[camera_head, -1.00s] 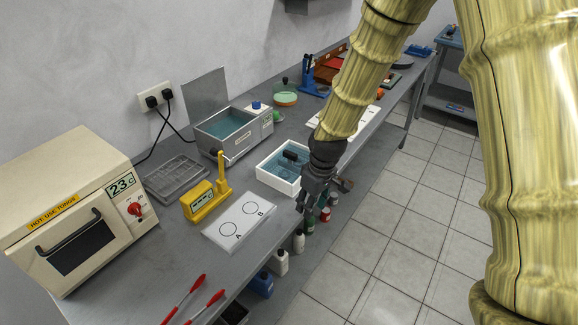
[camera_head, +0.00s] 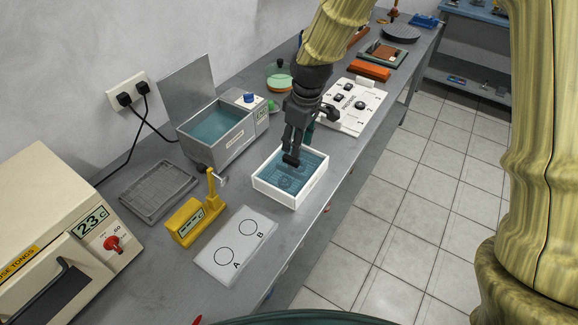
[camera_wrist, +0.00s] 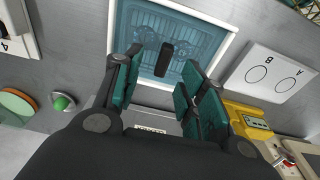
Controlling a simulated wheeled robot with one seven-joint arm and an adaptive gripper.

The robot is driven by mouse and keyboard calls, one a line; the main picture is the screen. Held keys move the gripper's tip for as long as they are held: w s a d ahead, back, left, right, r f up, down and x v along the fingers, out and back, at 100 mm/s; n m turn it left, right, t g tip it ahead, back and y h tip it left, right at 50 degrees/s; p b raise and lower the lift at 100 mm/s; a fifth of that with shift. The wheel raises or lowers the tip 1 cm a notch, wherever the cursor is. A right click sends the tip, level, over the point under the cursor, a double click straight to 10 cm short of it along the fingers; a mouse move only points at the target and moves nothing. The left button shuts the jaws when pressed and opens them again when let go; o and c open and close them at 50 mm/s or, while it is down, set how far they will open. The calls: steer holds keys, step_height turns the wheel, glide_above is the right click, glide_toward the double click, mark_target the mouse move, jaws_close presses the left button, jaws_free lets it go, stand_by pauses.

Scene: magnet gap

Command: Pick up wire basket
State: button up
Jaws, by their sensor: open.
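The wire basket (camera_wrist: 150,35) lies in the blue liquid of a white tub (camera_head: 262,184); its wire pattern shows through the liquid. Its black handle (camera_wrist: 165,58) stands up above it. In the head view the handle (camera_head: 291,160) is partly hidden by my gripper (camera_head: 293,148), which points down over the tub. In the wrist view my gripper (camera_wrist: 160,78) is open, and the handle shows between and just beyond its teal-padded fingers. I cannot tell whether a finger touches it.
A metal bath (camera_head: 215,130) with a raised lid stands behind left. A grey rack tray (camera_head: 157,188), a yellow timer (camera_head: 190,222) and a white A/B plate (camera_head: 235,247) lie left of the tub. A white switch panel (camera_head: 352,106) is beyond it, right.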

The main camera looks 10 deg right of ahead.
mark_target(291, 158)
steer(key=f+p, duration=0.1)
steer(key=f, duration=0.1)
steer(key=a+f+p, duration=0.1)
steer(key=f, duration=0.1)
steer(key=shift+a+f, duration=0.15)
steer(key=shift+f, duration=0.1)
steer(key=shift+w+a+f, duration=0.1)
steer(key=shift+w+f, duration=0.15)
steer(key=shift+f, duration=0.5)
steer(key=shift+w+f, duration=0.25)
steer(key=shift+f, duration=0.5)
steer(key=shift+s+r, duration=0.2)
steer(key=shift+s, duration=0.1)
steer(key=shift+c, duration=0.2)
steer(key=shift+w+f, duration=0.15)
steer(key=c, duration=0.7)
jaws_close()
